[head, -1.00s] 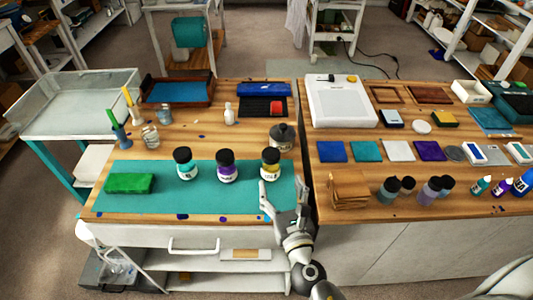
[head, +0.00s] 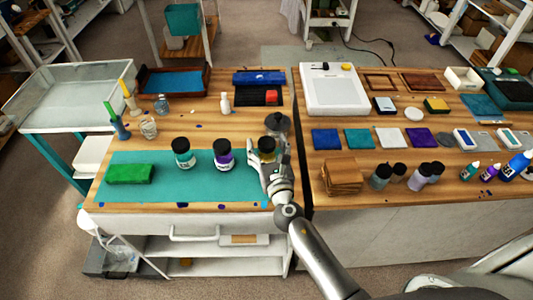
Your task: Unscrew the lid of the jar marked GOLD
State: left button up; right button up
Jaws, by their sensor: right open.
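The jar with the yellow band (head: 267,155), which I take as the GOLD one, stands upright on the teal mat (head: 135,197) with its black lid (head: 266,144) on. Its label is too small and too covered to read. My right gripper (head: 259,156) is open, with its fingers at the front and left side of this jar, partly hiding it. I cannot tell whether they touch it. To the left stand a jar with a purple band (head: 223,156) and one with a teal band (head: 183,154), both with black lids. My left gripper is not in view.
A green block (head: 130,173) lies at the mat's left. A dark round container (head: 277,124) stands just behind the yellow-banded jar. Brown squares (head: 342,176) and several dark-lidded bottles stand on the right-hand table. The mat's front strip is clear.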

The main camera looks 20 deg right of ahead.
jog(key=shift+w, duration=0.15)
jog(key=shift+c, duration=1.2)
jog(key=c, duration=1)
jog(key=shift+r, duration=0.1)
